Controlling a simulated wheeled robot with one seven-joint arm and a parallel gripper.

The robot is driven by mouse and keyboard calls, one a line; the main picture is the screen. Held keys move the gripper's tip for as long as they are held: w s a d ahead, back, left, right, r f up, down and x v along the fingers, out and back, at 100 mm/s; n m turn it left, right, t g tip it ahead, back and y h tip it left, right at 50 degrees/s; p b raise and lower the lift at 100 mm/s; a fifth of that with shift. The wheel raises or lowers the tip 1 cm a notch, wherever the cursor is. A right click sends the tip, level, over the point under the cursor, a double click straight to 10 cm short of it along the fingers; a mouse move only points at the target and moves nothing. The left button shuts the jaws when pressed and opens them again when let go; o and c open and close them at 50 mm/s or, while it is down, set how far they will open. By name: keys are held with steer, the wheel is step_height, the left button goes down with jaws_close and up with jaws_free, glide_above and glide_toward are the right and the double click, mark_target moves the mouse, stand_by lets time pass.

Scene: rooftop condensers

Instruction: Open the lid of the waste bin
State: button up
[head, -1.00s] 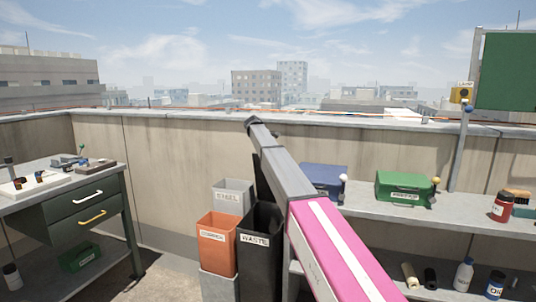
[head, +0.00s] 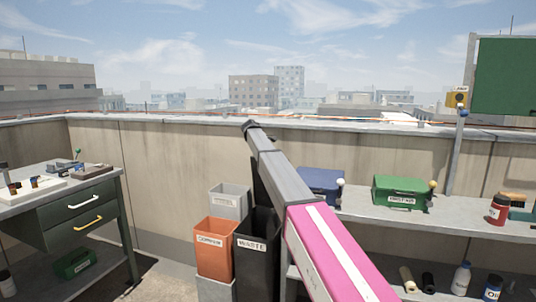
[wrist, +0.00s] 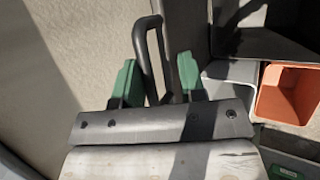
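The black waste bin (head: 256,272) stands by the wall in the head view, its mouth showing dark and uncovered. Its dark lid (head: 257,183) stands raised, roughly upright, behind the mouth and partly hidden by my arm. In the wrist view, the lid's dark bar handle (wrist: 147,50) lies between the green fingers of my gripper (wrist: 158,80). The fingers are apart, with gaps visible beside the bar. The open bin interior (wrist: 262,42) shows at the upper right. My gripper is hidden behind my arm in the head view.
An orange bin (head: 214,250) and a grey bin (head: 229,201) stand left of the waste bin. The concrete wall (head: 180,185) is close behind. A drawer bench (head: 88,212) is at left; a shelf (head: 450,222) with blue and green boxes is at right.

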steer(key=v, duration=1)
steer(key=shift+a+r, duration=0.15)
steer(key=shift+r, duration=0.05)
steer(key=shift+s, duration=0.15)
